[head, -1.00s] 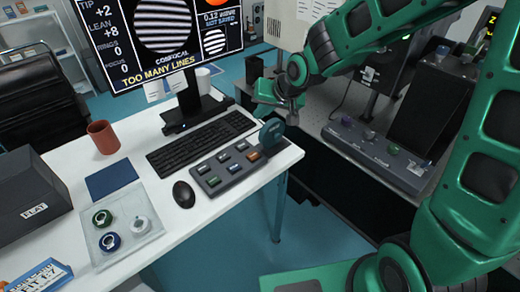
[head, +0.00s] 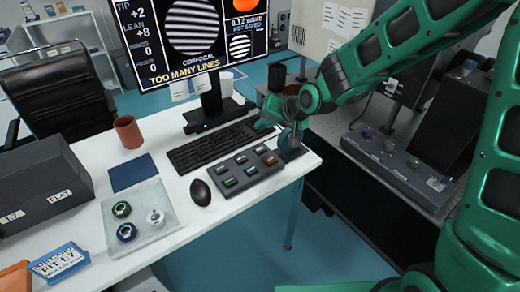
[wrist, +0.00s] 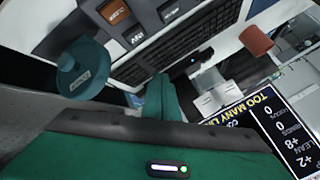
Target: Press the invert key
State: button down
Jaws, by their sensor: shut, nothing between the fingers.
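The grey keypad (head: 214,190) lies on the white desk, with two rows of keys. The key that seems to be marked INV, inverted in the wrist view (wrist: 133,37), is beside the orange key (wrist: 115,12). In the head view, I take it as the back-row right key (head: 261,149), behind the orange key (head: 270,160). My gripper (head: 264,125) is shut and empty, above the desk near the keypad's back right corner and the keyboard's end. Its green fingers (wrist: 163,95) also show in the wrist view, apart from the INV key.
A round teal tag or knob (wrist: 85,68) stands beside the keypad's right end, close to my gripper. The keyboard (head: 205,147) lies behind the keypad, and a mouse (head: 200,192) left of it. The monitor (head: 190,45) reads TOO MANY LINES. A brown cup (head: 128,132) stands farther left.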

aim_at(263, 151)
jog(key=shift+f, duration=3.5)
jog(key=shift+f, duration=0.75)
jog(key=shift+r, duration=0.85)
jog(key=shift+r, duration=0.1)
jog(key=shift+r, duration=2.4)
